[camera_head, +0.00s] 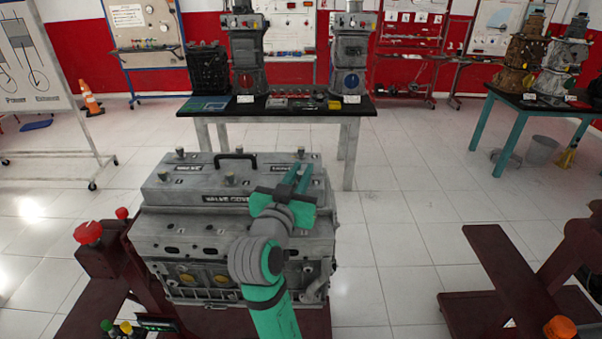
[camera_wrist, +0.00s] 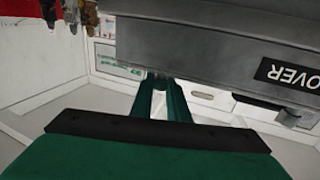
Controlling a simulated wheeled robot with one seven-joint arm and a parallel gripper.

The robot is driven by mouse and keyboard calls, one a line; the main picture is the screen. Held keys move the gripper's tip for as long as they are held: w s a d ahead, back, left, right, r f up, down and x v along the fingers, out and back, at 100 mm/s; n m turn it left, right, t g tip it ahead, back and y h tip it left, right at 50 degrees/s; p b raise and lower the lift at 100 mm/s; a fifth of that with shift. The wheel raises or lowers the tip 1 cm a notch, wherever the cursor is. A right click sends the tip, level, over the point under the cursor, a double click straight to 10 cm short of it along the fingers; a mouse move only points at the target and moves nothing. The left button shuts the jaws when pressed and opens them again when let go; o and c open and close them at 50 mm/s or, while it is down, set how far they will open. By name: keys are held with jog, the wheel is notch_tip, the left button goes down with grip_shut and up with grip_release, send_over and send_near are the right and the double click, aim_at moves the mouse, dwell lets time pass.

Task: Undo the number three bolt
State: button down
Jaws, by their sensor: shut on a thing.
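The grey valve cover (camera_head: 200,190) lies on top of the engine block, with several bolts standing on it. Bolts show at its back left (camera_head: 180,152), front left (camera_head: 162,175), front middle (camera_head: 230,178) and back right (camera_head: 300,153). The bolt numbers are too small to read. My gripper (camera_head: 301,172) is over the cover's right end, its green fingers pointing toward the back right bolt. In the wrist view my gripper (camera_wrist: 160,85) has its fingers close together, with their tips at the cover. It is shut on a bolt, which the fingers mostly hide. Another bolt (camera_wrist: 286,117) shows at right there.
The engine block (camera_head: 200,285) sits on a dark red stand with red knobs (camera_head: 88,232). A black-topped table (camera_head: 290,112) with engines stands behind. The floor to the right is clear up to another red stand (camera_head: 500,265).

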jog(key=shift+n+y, duration=0.8)
jog(key=shift+y, duration=0.4)
jog(key=shift+t+y, duration=0.3)
jog(key=shift+y, duration=0.1)
jog(key=c, duration=1.8)
grip_release()
jog(key=shift+o, duration=0.6)
